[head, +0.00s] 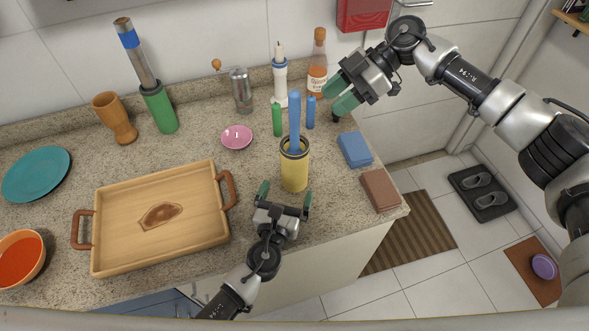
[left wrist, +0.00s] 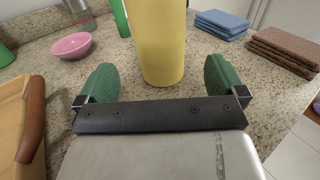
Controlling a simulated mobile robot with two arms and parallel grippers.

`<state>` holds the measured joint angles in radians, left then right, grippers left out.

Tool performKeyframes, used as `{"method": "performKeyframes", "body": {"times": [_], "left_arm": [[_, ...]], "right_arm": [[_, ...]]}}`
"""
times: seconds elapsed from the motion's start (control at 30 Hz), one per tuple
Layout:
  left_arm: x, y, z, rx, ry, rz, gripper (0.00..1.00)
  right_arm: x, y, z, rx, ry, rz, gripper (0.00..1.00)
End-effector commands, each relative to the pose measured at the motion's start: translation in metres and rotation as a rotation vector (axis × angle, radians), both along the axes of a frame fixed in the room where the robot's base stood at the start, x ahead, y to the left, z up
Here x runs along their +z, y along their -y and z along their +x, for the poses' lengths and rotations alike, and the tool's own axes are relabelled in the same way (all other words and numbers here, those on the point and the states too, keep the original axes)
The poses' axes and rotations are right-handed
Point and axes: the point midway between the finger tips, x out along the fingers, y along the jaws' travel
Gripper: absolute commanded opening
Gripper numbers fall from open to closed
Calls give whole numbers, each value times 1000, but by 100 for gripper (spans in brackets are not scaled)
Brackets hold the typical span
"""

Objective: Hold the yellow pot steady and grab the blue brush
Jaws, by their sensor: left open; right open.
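The yellow pot (head: 295,171) stands upright on the counter. It also shows in the left wrist view (left wrist: 160,40), just ahead of my left fingers. The blue brush (head: 294,120) stands upright in the pot, its blue upper part sticking out above the dark rim; its lower part is hidden. My left gripper (head: 285,195) is open and empty, low at the counter's front side, with its green fingers spread to either side of the pot's near base, apart from it. My right gripper (head: 338,98) is open and empty, above and to the right of the brush.
A wooden tray (head: 190,238) with brown handles lies left of my left gripper. Folded blue (head: 355,149) and brown (head: 380,190) cloths lie right of the pot.

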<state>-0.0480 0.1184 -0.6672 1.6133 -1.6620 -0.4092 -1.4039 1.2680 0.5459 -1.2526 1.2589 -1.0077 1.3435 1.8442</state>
Motion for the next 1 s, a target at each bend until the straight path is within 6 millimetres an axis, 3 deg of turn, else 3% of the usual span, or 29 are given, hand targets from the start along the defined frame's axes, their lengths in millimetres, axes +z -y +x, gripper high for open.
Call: {"method": "performKeyframes", "body": {"times": [0.03, 0.2, 0.4, 0.87, 1.0], "left_arm": [[-8, -1, 0, -3, 3, 7, 99], [-4, 9, 36, 1, 5, -1, 99], [-5, 16, 61, 0, 2, -3, 99], [-5, 19, 72, 0, 1, -2, 99], [-5, 19, 72, -1, 1, -2, 79]], "right_arm": [[0, 0, 0, 0, 0, 0, 43], [0, 0, 0, 0, 0, 0, 43], [0, 0, 0, 0, 0, 0, 43], [0, 0, 0, 0, 0, 0, 43], [0, 0, 0, 0, 0, 0, 43]]}}
